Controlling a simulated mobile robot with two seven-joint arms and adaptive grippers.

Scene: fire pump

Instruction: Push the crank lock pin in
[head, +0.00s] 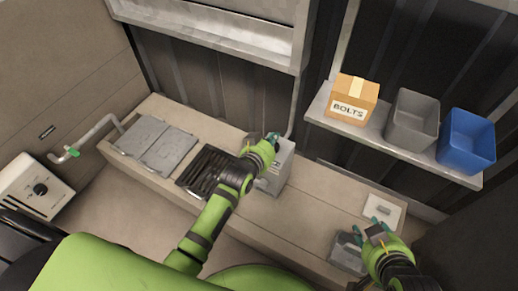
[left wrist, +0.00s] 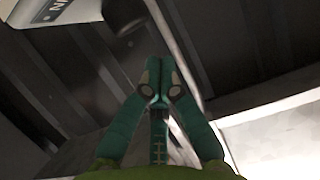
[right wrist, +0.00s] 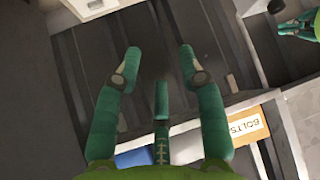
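A grey box-shaped unit (head: 275,178), probably the pump, stands at the back of the counter, partly covered by my left arm. My left gripper (head: 272,138) is at its upper left, and whether it touches it is unclear. In the left wrist view my left fingertips (left wrist: 160,70) are together, with nothing visible between them. A dark rounded part (left wrist: 122,14) and a pale lettered panel (left wrist: 55,10) lie beyond them. I cannot make out the lock pin. My right gripper (head: 375,228) is at the right end of the counter; its fingers (right wrist: 160,53) are apart and empty.
A grey metal container (head: 346,254) sits beside my right gripper, near a white plate (head: 372,205). A shelf (head: 392,150) above holds a BOLTS box (head: 348,108), a grey bin (head: 411,118) and a blue bin (head: 467,140). A black grate (head: 200,172) and grey lids (head: 165,150) lie left.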

